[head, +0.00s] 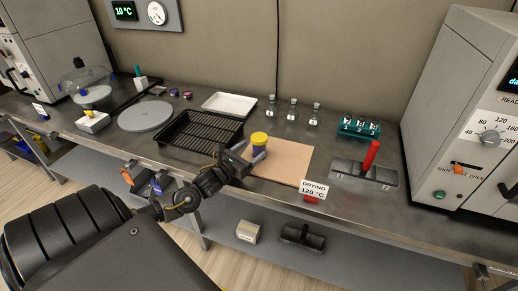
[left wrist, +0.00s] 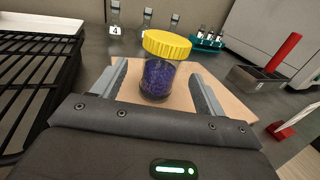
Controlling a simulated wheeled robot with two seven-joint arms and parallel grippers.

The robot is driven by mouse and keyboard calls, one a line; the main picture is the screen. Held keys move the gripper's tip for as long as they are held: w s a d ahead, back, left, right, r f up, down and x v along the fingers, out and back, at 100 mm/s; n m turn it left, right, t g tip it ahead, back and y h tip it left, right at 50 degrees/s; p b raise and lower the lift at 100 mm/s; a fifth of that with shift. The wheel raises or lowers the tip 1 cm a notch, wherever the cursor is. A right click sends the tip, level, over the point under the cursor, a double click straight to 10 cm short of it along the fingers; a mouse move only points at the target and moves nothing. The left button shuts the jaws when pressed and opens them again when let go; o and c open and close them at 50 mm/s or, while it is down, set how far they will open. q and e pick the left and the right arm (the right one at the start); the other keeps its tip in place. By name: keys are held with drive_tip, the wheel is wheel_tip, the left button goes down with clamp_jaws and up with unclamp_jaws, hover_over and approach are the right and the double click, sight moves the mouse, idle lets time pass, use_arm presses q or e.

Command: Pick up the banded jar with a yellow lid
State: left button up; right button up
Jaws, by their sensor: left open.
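The jar with a yellow lid (head: 259,143) stands upright on a tan board (head: 290,165) on the bench. In the left wrist view the jar (left wrist: 158,78) is clear with dark blue-purple contents, and its ribbed yellow lid faces up. My left gripper (head: 243,156) is open and low beside the jar. In the left wrist view, one finger is on each side of the jar, with gaps visible on both sides. A distinct band on the jar is hard to make out. My right gripper is not in view.
A black rack tray (head: 202,139) lies left of the board, with a white tray (head: 229,103) behind. Small glass bottles (head: 293,111) and a teal vial rack (head: 359,127) stand behind. A red-handled tool block (head: 366,170) and a drying sign (head: 313,190) are at right.

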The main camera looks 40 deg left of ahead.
sight(255, 149)
use_arm(q)
drive_tip(key=w+p, duration=0.1)
drive_tip(key=w, duration=0.4)
drive_tip(key=shift+d, duration=0.15)
drive_tip(key=shift+s+f, duration=0.1)
drive_tip(key=c, duration=1.1)
